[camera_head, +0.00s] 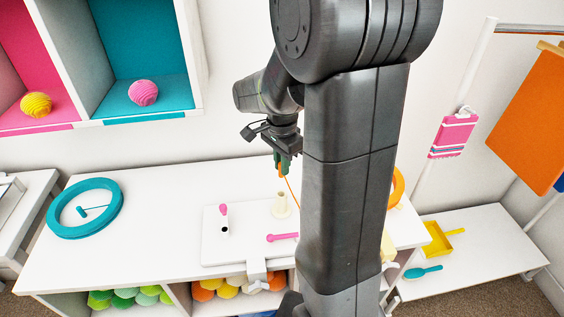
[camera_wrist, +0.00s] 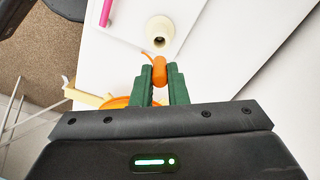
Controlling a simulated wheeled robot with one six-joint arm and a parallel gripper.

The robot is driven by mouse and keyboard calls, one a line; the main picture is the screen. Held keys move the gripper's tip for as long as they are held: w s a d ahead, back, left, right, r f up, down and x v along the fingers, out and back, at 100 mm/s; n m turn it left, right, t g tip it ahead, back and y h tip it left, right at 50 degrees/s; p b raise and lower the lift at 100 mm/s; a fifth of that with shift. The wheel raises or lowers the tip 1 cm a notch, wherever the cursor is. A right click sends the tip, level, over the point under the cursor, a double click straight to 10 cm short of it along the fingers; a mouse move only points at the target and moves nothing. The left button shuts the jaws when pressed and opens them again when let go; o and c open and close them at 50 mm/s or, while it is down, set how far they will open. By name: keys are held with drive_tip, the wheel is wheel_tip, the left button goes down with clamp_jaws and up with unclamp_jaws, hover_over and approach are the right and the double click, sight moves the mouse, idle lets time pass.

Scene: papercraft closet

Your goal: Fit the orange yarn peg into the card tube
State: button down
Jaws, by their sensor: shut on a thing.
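My gripper (camera_head: 282,160) is above the white table, and its green fingers also show in the wrist view (camera_wrist: 159,82). It is shut on the orange yarn peg (camera_wrist: 159,70), which sticks out past the fingertips. An orange strand trails from the peg. The cream card tube (camera_head: 281,205) stands upright on a white board (camera_head: 213,246), below my gripper. In the wrist view the tube (camera_wrist: 160,30) shows its dark open mouth, just beyond the peg. The peg is apart from the tube. In the head view the peg shows only as a small orange bit.
A pink peg (camera_head: 283,237) lies on the board, and another pink-topped piece (camera_head: 224,210) is left of the tube. A teal ring (camera_head: 55,225) lies at the table's left. An orange ring (camera_head: 398,186) is partly hidden behind my arm. The table between ring and board is clear.

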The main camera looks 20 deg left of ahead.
drive_tip(key=shift+f+b, duration=2.1)
drive_tip(key=shift+f, duration=0.8)
drive_tip(key=shift+f+b, duration=0.6)
drive_tip(key=shift+f, duration=0.75)
drive_tip(key=c, duration=1.3)
unclamp_jaws()
drive_tip(key=shift+c, duration=0.2)
drive_tip(key=shift+r, duration=0.15)
wheel_tip(320, 180, up, 14)
drive_tip(key=shift+f+p, duration=0.2)
drive_tip(key=shift+p, duration=0.4)
drive_tip(key=shift+f, duration=0.1)
